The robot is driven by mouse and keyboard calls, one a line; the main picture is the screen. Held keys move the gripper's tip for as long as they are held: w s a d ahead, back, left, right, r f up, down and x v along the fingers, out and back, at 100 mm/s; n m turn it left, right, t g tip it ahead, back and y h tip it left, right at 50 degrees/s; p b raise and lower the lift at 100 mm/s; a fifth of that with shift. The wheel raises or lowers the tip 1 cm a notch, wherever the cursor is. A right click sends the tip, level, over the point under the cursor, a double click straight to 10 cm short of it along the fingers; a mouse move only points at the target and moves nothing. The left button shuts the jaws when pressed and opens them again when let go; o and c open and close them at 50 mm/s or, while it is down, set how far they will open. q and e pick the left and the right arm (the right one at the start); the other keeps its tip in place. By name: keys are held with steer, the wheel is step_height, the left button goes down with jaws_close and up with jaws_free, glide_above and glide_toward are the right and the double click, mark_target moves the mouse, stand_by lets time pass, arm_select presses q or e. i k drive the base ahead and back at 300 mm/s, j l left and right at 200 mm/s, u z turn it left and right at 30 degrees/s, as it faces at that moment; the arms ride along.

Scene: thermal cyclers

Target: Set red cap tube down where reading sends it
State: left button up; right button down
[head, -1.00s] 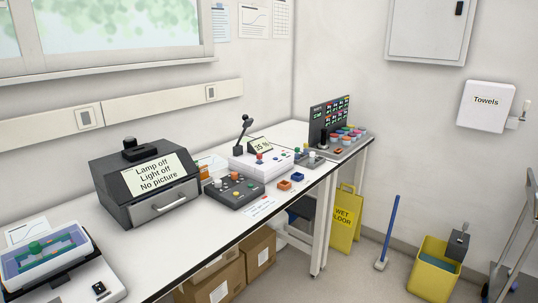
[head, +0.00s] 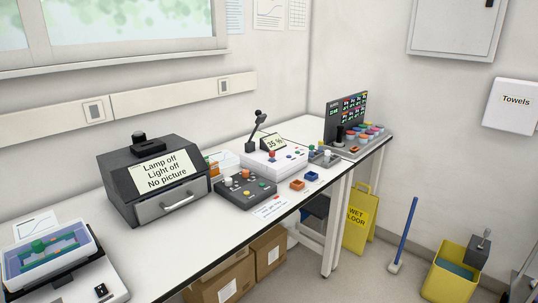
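The white device (head: 273,163) on the bench carries a small display (head: 275,142) that appears to read "35 %". A small red-topped item (head: 272,155) sits at this device; I cannot tell whether it is the red cap tube. An orange block (head: 297,185) and a blue block (head: 312,176) lie near the bench's front edge, beside a white label card (head: 271,208) too small to read. Neither of my grippers shows in the head view.
A dark box (head: 155,178) reads "Lamp off, Light off, No picture". A grey block with knobs (head: 245,190), a shaker-like tray (head: 48,258) and a dark panel (head: 346,116) share the bench (head: 190,250). A yellow wet floor sign (head: 358,222), mop bucket (head: 450,275) and cartons (head: 225,280) stand below.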

mark_target(271, 157)
steer(key=i+l+u, duration=0.1)
steer(key=i, duration=0.35)
steer(key=i+l+u, duration=0.1)
steer(key=i, duration=0.4)
